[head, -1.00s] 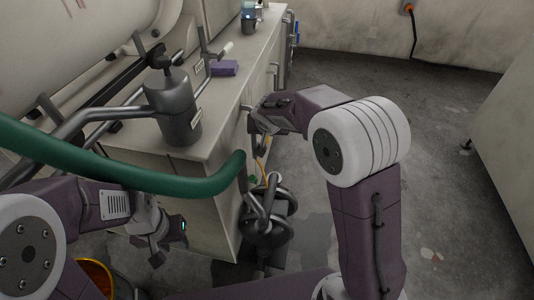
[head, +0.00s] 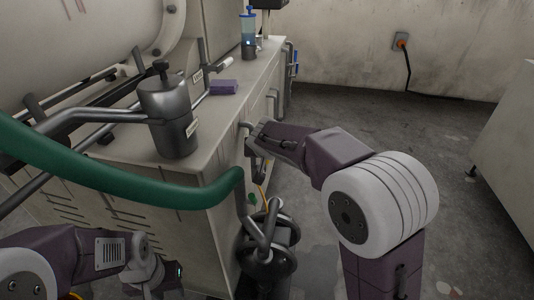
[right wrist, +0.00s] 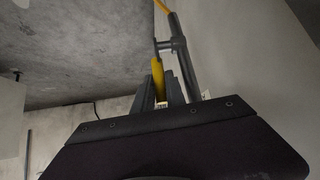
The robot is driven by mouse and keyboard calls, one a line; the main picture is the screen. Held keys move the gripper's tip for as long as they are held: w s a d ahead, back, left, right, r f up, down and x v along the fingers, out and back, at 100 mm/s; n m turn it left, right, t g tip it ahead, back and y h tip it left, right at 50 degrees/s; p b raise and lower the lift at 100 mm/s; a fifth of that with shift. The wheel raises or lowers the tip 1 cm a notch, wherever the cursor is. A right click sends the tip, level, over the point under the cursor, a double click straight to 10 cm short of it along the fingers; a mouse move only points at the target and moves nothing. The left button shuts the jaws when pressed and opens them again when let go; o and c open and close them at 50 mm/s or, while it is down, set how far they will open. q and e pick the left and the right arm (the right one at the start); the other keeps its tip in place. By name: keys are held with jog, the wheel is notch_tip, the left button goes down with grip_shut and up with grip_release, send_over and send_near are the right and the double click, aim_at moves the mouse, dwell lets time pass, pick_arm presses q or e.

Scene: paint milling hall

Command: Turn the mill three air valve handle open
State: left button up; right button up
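In the right wrist view a yellow lever handle (right wrist: 157,75) hangs beside a grey pipe (right wrist: 184,55). No label naming its mill is readable. The dark fingers of my right gripper (right wrist: 168,95) reach up around the handle's lower end; whether they press on it I cannot tell. In the head view my right gripper (head: 257,142) is at the side of the bench, partly hidden by its own wrist, and the handle is not clear there. My left gripper (head: 165,278) is low at the bottom left, apart from the bench and cut by the frame edge.
A green hose (head: 110,180) crosses in front of the bench (head: 228,105). A metal canister (head: 168,115), a purple block (head: 224,87) and a blue-topped bottle (head: 248,35) stand on top. Floor at right is clear.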

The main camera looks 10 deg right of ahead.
jog(key=o, duration=0.4)
jog(key=shift+c, duration=0.2)
jog(key=p+v, duration=0.3)
jog(key=v, duration=0.6)
jog(key=shift+s+d, duration=0.1)
